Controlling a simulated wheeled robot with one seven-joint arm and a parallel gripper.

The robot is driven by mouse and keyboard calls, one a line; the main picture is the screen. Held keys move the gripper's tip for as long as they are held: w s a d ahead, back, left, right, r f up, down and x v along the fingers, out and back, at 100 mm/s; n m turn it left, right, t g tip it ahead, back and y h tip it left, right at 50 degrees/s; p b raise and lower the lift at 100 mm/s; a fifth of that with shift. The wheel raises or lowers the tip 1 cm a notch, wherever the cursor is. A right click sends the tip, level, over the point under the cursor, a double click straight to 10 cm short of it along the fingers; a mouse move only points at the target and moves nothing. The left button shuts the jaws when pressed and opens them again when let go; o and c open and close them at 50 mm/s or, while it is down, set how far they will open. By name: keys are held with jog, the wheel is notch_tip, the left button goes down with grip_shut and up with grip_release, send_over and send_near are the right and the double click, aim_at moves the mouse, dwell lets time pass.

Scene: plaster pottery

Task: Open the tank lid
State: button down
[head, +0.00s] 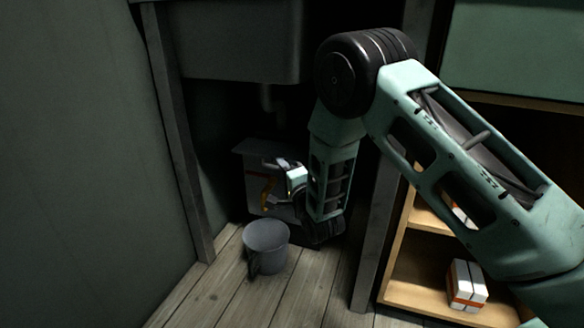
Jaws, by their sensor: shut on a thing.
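The tank (258,190) is a pale box with an orange-red stripe, in the dark space under the sink. Its grey lid (262,147) lies across the top and looks about level; whether there is a gap under it is too dark to tell. My gripper (272,180) reaches in from the right at the tank's front, just below the lid's front edge. It is shut on the lid's front part, but the exact contact is small and dim. The gripper and my forearm hide the tank's right side.
A grey bucket (266,246) stands on the plank floor in front of the tank. The sink (235,40) and its drain pipe (268,98) are above. A grey post (178,130) stands at left. A wooden shelf (425,265) with white boxes (467,284) is at right.

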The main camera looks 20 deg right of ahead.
jog(key=shift+s+a, duration=0.7)
jog(key=shift+s, duration=0.35)
jog(key=c, duration=1.5)
grip_release()
jog(key=b+v, duration=0.1)
jog(key=v, duration=1.6)
jog(key=shift+s+b, duration=0.2)
jog(key=shift+b, duration=0.2)
jog(key=shift+r, duration=0.1)
